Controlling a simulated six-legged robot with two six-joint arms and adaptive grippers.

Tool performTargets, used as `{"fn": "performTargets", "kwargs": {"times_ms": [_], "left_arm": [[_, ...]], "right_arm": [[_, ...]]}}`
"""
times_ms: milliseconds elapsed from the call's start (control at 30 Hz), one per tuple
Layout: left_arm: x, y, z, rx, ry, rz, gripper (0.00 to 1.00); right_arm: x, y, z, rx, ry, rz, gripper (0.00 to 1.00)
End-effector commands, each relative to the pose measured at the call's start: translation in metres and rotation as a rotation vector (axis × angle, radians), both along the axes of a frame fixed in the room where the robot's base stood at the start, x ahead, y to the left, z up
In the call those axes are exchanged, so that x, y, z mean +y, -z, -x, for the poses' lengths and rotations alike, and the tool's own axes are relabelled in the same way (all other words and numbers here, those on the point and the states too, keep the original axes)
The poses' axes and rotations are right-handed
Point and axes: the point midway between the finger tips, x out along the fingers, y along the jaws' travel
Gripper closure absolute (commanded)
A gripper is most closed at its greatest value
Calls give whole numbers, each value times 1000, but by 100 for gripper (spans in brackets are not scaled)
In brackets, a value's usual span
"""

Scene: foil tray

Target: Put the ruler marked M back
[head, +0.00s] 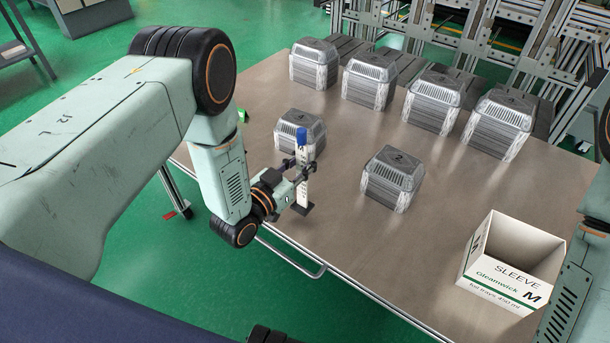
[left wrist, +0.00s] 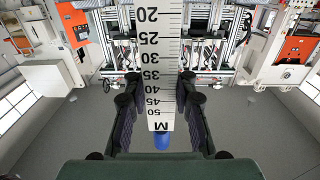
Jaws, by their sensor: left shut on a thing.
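My left gripper (head: 299,171) is shut on the white ruler (head: 302,155), which stands upright with its blue end (head: 302,135) up. In the left wrist view the ruler (left wrist: 161,60) runs between the two fingers, with black numbers and an upside-down M near its blue end (left wrist: 161,141). A small dark block (head: 301,208) sits at the ruler's lower end near the table's front left edge. I cannot tell whether the ruler rests in it or just above it. My right gripper is out of view.
Several more stacks (head: 369,80) line the table's back. An open white box marked SLEEVE and M (head: 506,277) stands front right. The table (head: 400,250) is bare between.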

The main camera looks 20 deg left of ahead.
Motion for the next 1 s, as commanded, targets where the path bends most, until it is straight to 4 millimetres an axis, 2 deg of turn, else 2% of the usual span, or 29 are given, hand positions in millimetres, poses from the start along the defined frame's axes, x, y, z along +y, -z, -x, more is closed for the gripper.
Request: {"fn": "performTargets", "kwargs": {"times_ms": [233,667,700,1000], "left_arm": [[-1,33,0,0,0,1,100],[-1,38,0,-1,0,0,100],[-1,39,0,1,0,0,80],[-1,38,0,1,0,0,55]], "right_arm": [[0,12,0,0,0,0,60],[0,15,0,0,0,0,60],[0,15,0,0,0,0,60],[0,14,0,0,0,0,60]]}}
